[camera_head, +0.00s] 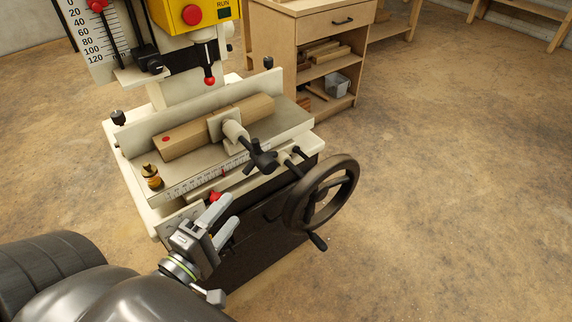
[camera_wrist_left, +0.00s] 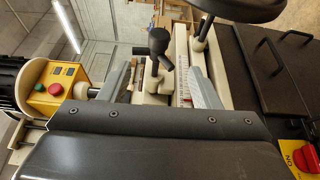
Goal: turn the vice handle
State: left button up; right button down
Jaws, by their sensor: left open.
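The vice handle (camera_head: 262,157) is a small black handle with several arms, at the front end of the vice screw (camera_head: 236,133). The vice pad presses against a wooden block (camera_head: 215,125) with a red dot on it. My left gripper (camera_head: 226,214) is open and empty, below and to the left of the handle in the head view, apart from it. In the left wrist view the black handle (camera_wrist_left: 159,46) shows beyond and between the two grey fingers (camera_wrist_left: 157,76). My right gripper is not in view.
A large black handwheel (camera_head: 330,192) stands right of the handle, close to my left gripper's side. A brass knob (camera_head: 151,176) sits at the table's left corner. A yellow control box (camera_head: 196,14) hangs above. A wooden cabinet (camera_head: 300,50) stands behind; the floor right is clear.

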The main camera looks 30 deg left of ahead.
aim_at(273, 160)
pick_arm(q)
jog(key=w+b, duration=0.6)
jog(key=w, duration=0.9)
jog(key=shift+w+r, duration=0.1)
jog(key=shift+w, duration=1)
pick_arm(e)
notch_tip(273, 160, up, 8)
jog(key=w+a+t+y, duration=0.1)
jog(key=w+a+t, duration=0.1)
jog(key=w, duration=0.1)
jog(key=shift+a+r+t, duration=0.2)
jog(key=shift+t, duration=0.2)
pick_arm(q)
jog(key=c, duration=1)
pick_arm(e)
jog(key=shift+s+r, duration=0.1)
